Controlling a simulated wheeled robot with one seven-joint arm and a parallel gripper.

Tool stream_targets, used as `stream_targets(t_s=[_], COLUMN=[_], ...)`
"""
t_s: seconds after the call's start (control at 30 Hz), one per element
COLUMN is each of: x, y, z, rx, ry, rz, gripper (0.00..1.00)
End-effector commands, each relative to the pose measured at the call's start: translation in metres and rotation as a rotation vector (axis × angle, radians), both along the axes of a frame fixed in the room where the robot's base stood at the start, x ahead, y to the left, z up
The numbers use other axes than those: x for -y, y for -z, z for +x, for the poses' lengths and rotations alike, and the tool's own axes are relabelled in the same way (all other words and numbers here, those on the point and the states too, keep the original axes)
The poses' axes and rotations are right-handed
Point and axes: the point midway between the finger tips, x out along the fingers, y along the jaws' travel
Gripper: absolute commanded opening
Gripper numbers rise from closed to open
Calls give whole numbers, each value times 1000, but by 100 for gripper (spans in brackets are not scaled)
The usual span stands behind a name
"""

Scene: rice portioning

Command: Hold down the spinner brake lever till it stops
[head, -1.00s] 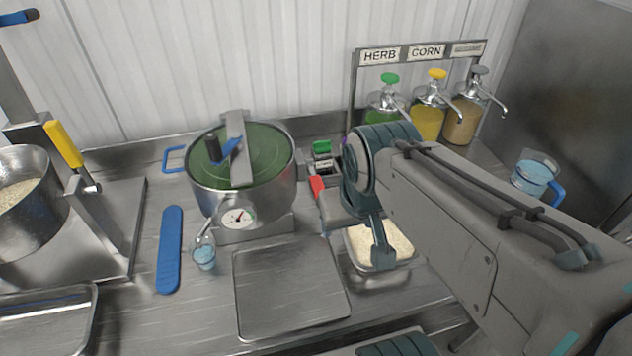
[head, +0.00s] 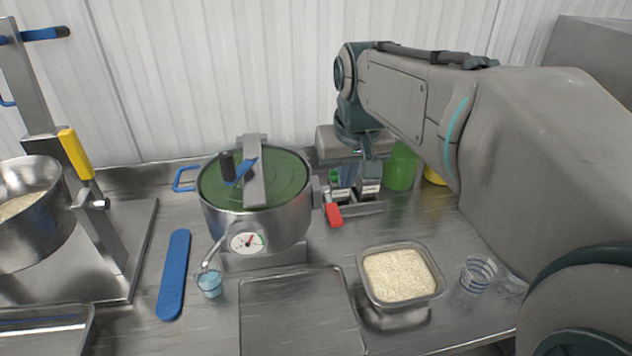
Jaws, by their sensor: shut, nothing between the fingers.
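The spinner (head: 255,213) is a steel pot with a green lid (head: 285,180), a crossbar with a blue and black crank on top, and a round dial (head: 249,243) on its front. The red-handled brake lever (head: 333,214) sticks out from the spinner's right side, low near the counter. My gripper (head: 367,182) is shut and empty, pointing down behind and to the right of the red handle. It appears apart from the lever. My forearm comes in from the right. The fingertips are partly lost among small dark containers.
A rice tray (head: 440,285) and a clear cup (head: 478,274) stand at right front.

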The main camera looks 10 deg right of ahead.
Motion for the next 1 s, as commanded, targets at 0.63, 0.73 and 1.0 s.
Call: stream_targets(t_s=[0.63, 0.73, 1.0], x=[1, 1, 1], y=[-5, -3, 32], z=[42, 43, 53], rx=[-12, -12, -18], ry=[0, 0, 0], rz=[6, 6, 6], gripper=[0, 0, 0])
